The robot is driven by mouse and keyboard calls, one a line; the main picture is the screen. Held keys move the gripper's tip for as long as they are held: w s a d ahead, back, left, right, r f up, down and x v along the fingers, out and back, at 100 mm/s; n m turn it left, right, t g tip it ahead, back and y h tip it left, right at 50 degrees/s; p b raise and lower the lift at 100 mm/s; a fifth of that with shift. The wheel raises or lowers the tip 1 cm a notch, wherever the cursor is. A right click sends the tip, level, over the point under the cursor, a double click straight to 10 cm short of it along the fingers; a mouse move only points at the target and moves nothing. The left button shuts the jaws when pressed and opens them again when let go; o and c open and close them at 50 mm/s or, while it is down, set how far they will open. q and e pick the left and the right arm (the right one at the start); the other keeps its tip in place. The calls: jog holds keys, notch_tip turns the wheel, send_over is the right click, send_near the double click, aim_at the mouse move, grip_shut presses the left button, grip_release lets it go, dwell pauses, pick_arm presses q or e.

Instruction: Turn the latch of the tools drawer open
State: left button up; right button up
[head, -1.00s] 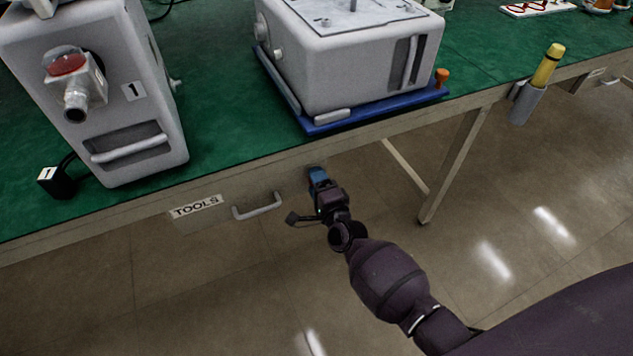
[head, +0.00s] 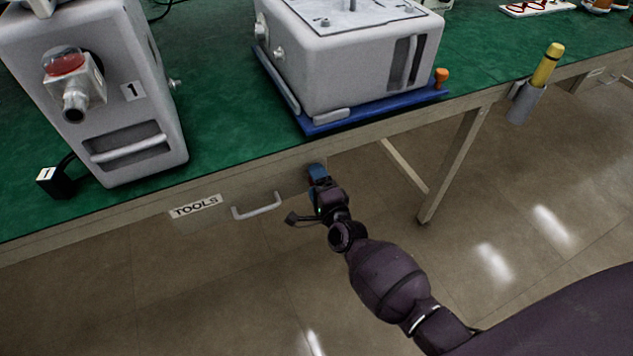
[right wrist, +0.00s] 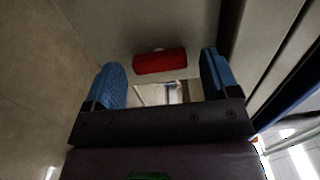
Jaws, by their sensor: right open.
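The tools drawer (head: 238,193) sits under the green-topped bench, with a TOOLS label (head: 195,207) and a pale bar handle (head: 257,207); it looks shut. My right gripper (head: 317,174) is at the right end of the drawer front, right of the handle. In the right wrist view, a red latch (right wrist: 160,61) lies crosswise ahead, in the gap between the blue fingertips of the right gripper (right wrist: 163,85). The gripper is open, with clear space between each finger and the latch. In the head view the gripper hides the latch. My left gripper is not in view.
A grey pump unit marked 1 (head: 100,80) and another grey unit on a blue tray (head: 375,115) stand on the bench (head: 225,120). A bench leg (head: 450,165) stands right of my gripper. The floor in front is clear.

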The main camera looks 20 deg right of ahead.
pick_arm(q)
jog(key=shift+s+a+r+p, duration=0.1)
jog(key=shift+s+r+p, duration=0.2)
jog(key=shift+p, duration=0.45)
pick_arm(e)
jog(key=s, duration=1)
jog(key=shift+s+d, duration=0.2)
jog(key=shift+s, duration=0.15)
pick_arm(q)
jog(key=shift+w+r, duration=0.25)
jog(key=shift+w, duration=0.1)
